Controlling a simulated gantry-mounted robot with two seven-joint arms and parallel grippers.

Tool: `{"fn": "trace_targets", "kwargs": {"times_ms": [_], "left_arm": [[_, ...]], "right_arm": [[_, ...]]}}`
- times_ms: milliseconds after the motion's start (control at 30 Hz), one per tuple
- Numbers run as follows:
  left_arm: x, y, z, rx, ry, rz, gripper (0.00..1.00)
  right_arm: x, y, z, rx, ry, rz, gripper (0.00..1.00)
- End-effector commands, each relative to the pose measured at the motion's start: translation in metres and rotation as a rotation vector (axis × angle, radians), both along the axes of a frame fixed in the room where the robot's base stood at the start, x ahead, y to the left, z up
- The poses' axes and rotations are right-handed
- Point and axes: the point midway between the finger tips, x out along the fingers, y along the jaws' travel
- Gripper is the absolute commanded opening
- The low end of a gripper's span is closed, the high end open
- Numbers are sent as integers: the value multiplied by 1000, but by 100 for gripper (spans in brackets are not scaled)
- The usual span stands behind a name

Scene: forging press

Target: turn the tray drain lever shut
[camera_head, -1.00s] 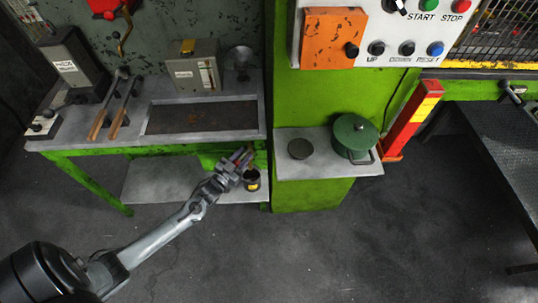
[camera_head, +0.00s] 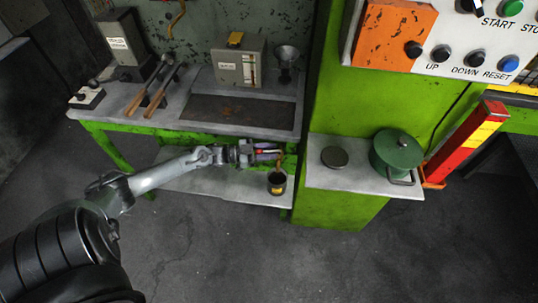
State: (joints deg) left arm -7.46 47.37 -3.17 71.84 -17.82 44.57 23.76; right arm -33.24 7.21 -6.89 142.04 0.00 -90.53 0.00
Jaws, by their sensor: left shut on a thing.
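The drain tray (camera_head: 205,112) is a dark, rust-marked recess in the grey bench top. Below its front edge, the red drain lever (camera_head: 264,151) shows only as a small bit between my fingers. My left gripper (camera_head: 268,154) comes in from the left under the bench edge and is shut on the lever. A brass-coloured drain spout (camera_head: 281,157) shows just right of the fingertips. Most of the lever is hidden, so its exact angle cannot be told. My right gripper is out of view.
A dark can (camera_head: 277,187) with a yellow band stands on the lower shelf (camera_head: 225,187) under the spout. A green press column, with a side shelf (camera_head: 352,179) holding a green pot (camera_head: 397,152), stands to the right. The floor in front is clear.

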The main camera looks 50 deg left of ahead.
Motion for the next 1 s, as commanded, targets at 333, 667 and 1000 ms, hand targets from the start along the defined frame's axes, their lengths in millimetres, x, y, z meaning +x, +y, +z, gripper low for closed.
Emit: {"fn": "trace_targets", "kwargs": {"times_ms": [333,667,1000], "left_arm": [[0,1,-2,3,5,-8,0],[0,1,-2,2,4,-8,55],[-4,3,-1,1,4,-9,55]], "right_arm": [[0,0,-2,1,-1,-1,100],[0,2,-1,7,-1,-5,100],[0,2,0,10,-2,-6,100]]}}
